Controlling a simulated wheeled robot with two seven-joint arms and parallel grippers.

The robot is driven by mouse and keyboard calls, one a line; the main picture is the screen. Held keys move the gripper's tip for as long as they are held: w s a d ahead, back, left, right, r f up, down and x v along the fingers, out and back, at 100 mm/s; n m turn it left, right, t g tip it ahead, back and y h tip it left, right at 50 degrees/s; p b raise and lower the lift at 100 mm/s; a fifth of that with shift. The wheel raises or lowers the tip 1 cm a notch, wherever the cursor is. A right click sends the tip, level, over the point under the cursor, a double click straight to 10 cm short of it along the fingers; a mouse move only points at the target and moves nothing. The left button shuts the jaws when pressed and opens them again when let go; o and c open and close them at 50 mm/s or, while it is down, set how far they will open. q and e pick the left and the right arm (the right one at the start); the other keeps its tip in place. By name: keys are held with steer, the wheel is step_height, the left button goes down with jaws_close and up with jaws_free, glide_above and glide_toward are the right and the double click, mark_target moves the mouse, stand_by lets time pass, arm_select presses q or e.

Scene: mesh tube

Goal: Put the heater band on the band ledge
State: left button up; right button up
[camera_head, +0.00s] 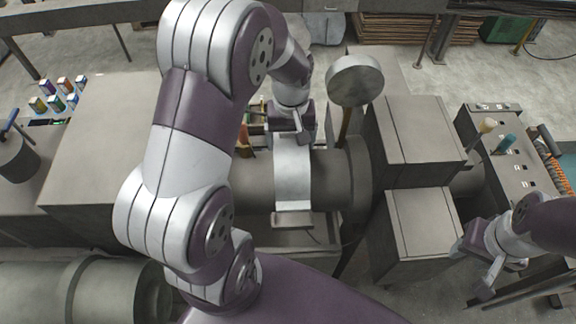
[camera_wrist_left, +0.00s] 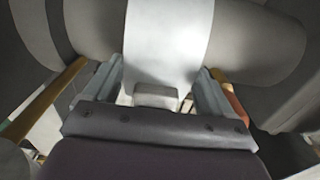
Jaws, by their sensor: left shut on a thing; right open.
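The heater band (camera_head: 292,178) is a pale silver strip lying over the thick grey barrel (camera_head: 253,180) in the head view. It also shows as a bright strip (camera_wrist_left: 168,42) in the left wrist view, with a small block-shaped lug (camera_wrist_left: 156,97) at its near end. My left gripper (camera_head: 284,124) is at the band's far end, its fingers on both sides of the lug and shut on it. My right gripper (camera_head: 470,272) is open and empty at the lower right, far from the band. I cannot tell which surface is the band ledge.
Grey box housings (camera_head: 415,130) stand right of the barrel, with a round disc (camera_head: 355,80) on a post behind. A panel (camera_head: 510,160) with coloured knobs is at the far right. A large block (camera_head: 105,140) and small coloured boxes (camera_head: 58,100) are at the left.

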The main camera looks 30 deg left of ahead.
mark_target(291, 142)
arm_select(q)
step_height(291, 142, down, 4)
steer(key=shift+w+r+b, duration=0.15)
steer(key=shift+b, duration=0.7)
steer(key=f+b, duration=0.2)
steer(key=shift+s+f, duration=0.3)
steer(key=shift+r, duration=0.2)
steer(key=shift+w+f, duration=0.15)
steer(key=shift+f, duration=0.05)
steer(key=o, duration=1.6)
steer(key=shift+c, duration=0.2)
steer(key=shift+s, duration=0.2)
arm_select(e)
steer(key=f, duration=0.5)
steer(key=shift+s+f, duration=0.2)
steer(key=shift+f, duration=0.05)
